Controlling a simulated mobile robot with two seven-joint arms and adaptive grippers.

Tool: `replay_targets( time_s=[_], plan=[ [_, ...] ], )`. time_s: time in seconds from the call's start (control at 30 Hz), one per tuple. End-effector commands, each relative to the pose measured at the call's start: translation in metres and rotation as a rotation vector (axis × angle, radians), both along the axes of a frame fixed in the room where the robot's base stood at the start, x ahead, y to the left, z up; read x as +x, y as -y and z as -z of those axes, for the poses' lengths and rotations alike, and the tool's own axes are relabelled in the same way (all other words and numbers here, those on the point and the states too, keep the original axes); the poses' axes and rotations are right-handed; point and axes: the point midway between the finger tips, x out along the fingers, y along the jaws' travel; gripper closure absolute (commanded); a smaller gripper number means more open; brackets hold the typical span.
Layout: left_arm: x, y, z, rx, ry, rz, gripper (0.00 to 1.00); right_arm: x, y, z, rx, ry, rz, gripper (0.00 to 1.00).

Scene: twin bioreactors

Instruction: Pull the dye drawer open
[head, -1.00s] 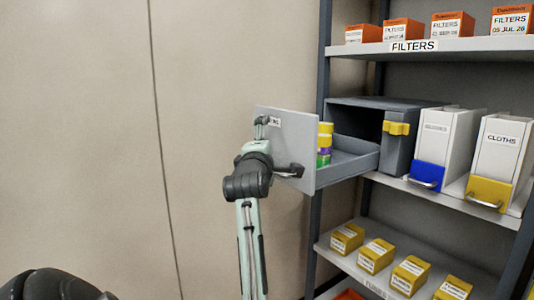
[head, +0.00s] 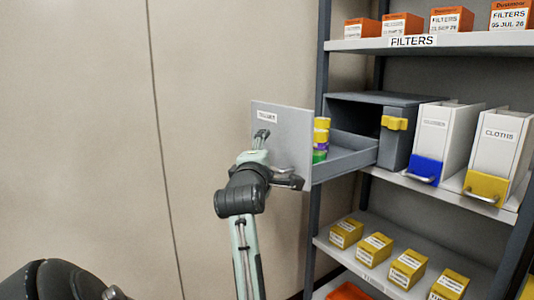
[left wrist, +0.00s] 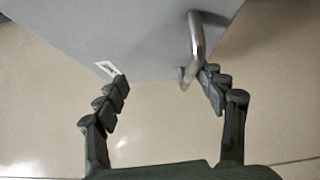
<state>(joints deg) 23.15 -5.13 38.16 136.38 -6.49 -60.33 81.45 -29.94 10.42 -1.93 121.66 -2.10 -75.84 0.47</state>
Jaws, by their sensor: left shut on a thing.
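The grey dye drawer (head: 282,130) is pulled well out of its grey housing (head: 375,98) on the middle shelf. A small white label, too blurred to read, is on its front. Yellow, purple and green containers (head: 321,135) stand inside. In the left wrist view the handle lies against the right finger, and the left finger (left wrist: 105,105) is near the label. In the head view the gripper mostly hides the handle. My right gripper is not in view.
White bins (head: 443,135) with blue and yellow fronts stand right of the housing. Orange filter boxes (head: 450,20) line the upper shelf, and yellow boxes (head: 408,270) the lower one. A dark shelf post (head: 318,215) stands beside the drawer. Before the beige wall (head: 210,80), left, is free room.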

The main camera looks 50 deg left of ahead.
Motion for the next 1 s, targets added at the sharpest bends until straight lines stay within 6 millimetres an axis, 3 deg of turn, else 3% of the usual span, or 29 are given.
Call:
replay_targets(
  time_s=[0.03, 0.33, 0.37, 0.4, 1.0],
  plan=[
    [-0.010, 0.006, -0.027, 0.036, 0.059, -0.005, 0.53, 0.000, 0.000, -0.003, 0.000, 0.000, 0.000, 1.00],
    [-0.026, 0.020, -0.024, 0.036, 0.057, -0.004, 0.52, 0.000, 0.000, -0.003, 0.001, 0.001, 0.000, 1.00],
    [-0.027, 0.021, -0.024, 0.037, 0.058, -0.005, 0.56, 0.000, -0.001, -0.003, 0.001, 0.001, 0.000, 1.00],
    [-0.029, 0.022, -0.023, 0.035, 0.057, -0.004, 0.69, 0.000, -0.001, -0.003, 0.002, 0.001, 0.000, 1.00],
    [-0.033, 0.025, -0.013, 0.024, 0.039, -0.008, 0.69, 0.000, -0.001, -0.006, 0.002, -0.001, -0.001, 1.00]
  ],
)
